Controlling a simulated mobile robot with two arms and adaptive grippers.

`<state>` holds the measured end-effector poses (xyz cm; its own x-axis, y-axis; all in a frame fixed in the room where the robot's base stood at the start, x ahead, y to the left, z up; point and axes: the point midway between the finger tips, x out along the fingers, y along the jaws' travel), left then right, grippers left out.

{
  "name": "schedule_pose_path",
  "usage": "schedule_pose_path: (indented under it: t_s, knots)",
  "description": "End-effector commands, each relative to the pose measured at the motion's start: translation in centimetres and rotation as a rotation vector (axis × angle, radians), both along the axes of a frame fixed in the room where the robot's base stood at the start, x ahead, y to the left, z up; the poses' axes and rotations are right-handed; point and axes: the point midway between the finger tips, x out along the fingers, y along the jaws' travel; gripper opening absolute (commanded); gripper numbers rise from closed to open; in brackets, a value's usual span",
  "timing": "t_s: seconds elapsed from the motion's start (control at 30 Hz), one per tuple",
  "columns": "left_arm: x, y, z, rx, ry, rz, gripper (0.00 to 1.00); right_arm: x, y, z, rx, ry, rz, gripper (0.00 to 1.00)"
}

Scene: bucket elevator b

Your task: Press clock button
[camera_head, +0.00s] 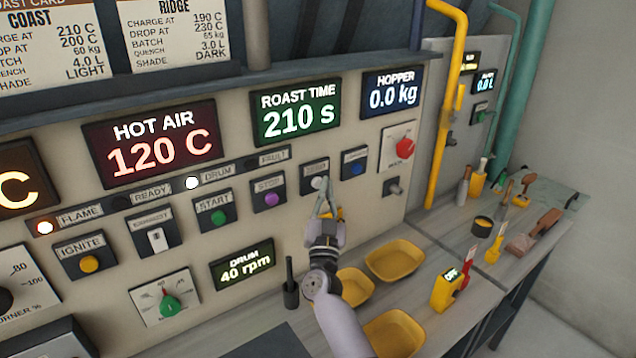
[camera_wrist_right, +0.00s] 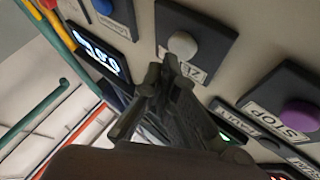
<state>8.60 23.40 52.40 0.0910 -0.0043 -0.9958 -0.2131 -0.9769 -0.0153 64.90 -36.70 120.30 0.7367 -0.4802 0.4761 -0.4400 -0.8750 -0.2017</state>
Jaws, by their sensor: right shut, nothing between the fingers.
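A white round button (camera_head: 318,183) sits on a dark square plate on the panel, below the green ROAST TIME display (camera_head: 296,110) reading 210 s. In the right wrist view the shut fingers (camera_wrist_right: 162,77) point toward the panel just beside the white button (camera_wrist_right: 183,45), whose face is clear. I cannot tell whether they touch the plate. My left gripper is not in view.
A purple STOP button (camera_head: 271,199) is left of the white button, and a blue button (camera_head: 356,168) is right of it. A red knob (camera_head: 405,148) sits farther right.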

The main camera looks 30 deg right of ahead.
Motion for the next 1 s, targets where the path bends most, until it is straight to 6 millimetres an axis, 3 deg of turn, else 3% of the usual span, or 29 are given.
schedule_pose_path:
  t_s: [1.0]
  knots:
    - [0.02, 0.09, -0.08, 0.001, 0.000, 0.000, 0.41, 0.81, 0.06, 0.06, 0.000, 0.000, 0.000, 0.00]
